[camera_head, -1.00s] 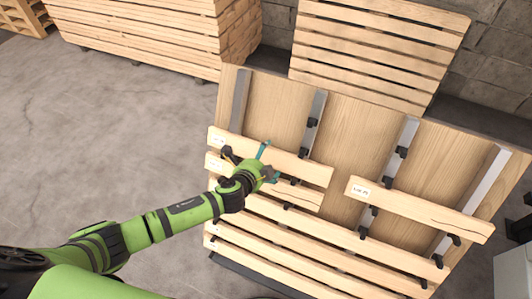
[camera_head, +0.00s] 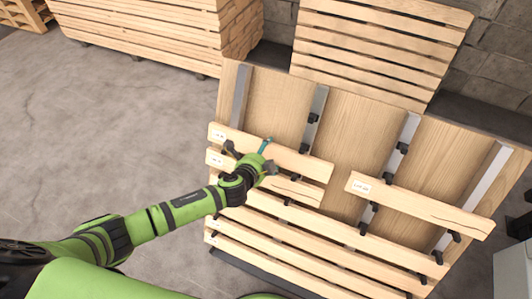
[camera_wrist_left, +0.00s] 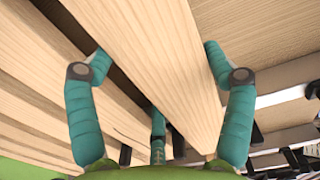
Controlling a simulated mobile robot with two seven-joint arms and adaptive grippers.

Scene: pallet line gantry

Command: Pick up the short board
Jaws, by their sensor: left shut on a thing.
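The short board (camera_head: 310,167) is the upper-left light wooden slat, with a white label (camera_head: 218,135) near its left end. It lies along the sloping wooden rack. My left gripper (camera_head: 263,157) is at the middle of this board, one teal finger showing past its upper edge. In the left wrist view the board (camera_wrist_left: 165,65) runs between the teal fingers of my left gripper (camera_wrist_left: 160,75), which is shut on it. The gripper hides part of the board in the head view. Whether the board is clear of its hooks I cannot tell. My right gripper is not in view.
Another short slat (camera_head: 305,190) lies just below, close to the gripper. A labelled slat (camera_head: 420,207) hangs at the right on black hooks (camera_head: 402,148). Several longer slats lie lower down. Stacked timber (camera_head: 150,40) stands behind at left. The floor (camera_head: 100,130) at left is clear.

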